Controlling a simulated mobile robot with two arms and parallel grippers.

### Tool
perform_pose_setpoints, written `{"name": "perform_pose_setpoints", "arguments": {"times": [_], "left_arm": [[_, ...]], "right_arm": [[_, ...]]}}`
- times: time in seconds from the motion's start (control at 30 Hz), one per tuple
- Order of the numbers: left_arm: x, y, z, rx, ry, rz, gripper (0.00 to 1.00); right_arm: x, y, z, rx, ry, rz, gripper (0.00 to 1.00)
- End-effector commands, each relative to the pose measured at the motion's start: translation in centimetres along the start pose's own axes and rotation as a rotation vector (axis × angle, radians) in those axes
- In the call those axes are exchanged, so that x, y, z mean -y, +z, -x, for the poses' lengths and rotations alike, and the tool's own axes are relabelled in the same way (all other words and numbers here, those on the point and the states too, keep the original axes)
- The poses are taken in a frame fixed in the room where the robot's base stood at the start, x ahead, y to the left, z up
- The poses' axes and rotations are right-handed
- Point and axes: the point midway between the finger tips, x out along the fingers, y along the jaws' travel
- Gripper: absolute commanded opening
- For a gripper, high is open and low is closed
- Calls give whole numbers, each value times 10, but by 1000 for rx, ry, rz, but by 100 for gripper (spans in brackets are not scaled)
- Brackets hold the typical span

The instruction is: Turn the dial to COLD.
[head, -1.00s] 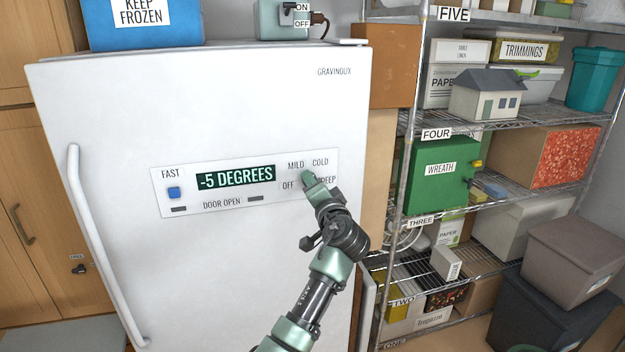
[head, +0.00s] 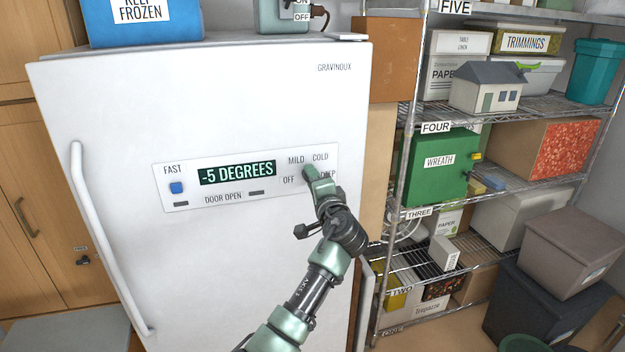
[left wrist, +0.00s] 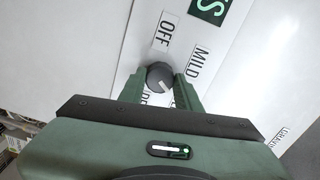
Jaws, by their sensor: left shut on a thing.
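The control panel (head: 181,199) is on the white freezer door, with a green-lit display (head: 237,173) reading "-5 DEGREES". At its right end are the labels OFF, MILD, COLD and DEEP. My left gripper (head: 309,174) is there, shut on the dial, which it hides in the head view. In the left wrist view the dark round dial (left wrist: 159,72) sits between the two green fingers. A pale mark on it slants toward the lower right; I cannot tell which label it meets. OFF and MILD read clearly there; DEEP is partly covered and COLD is hidden. My right gripper is out of view.
A long door handle (head: 108,240) runs down the freezer's left side, and a blue box (head: 145,30) stands on top. Wire shelves with boxes, including a green wreath box (head: 437,178), stand at the right. The door around the panel is clear.

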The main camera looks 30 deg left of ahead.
Motion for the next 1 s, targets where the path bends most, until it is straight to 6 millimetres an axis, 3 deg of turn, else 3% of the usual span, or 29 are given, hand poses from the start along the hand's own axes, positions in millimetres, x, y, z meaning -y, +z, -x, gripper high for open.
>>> {"name": "perform_pose_setpoints", "arguments": {"times": [0.1,0.13,0.2,0.57,1.0], "left_arm": [[-2,0,0,0,3,-1,0],[-2,0,0,0,3,-1,39],[-2,0,0,0,3,0,55],[-2,0,4,-1,1,2,55],[-4,0,69,-1,3,2,55]], "right_arm": [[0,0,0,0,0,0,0],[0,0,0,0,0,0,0],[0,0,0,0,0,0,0],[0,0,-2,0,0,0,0],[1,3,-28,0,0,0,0]]}}
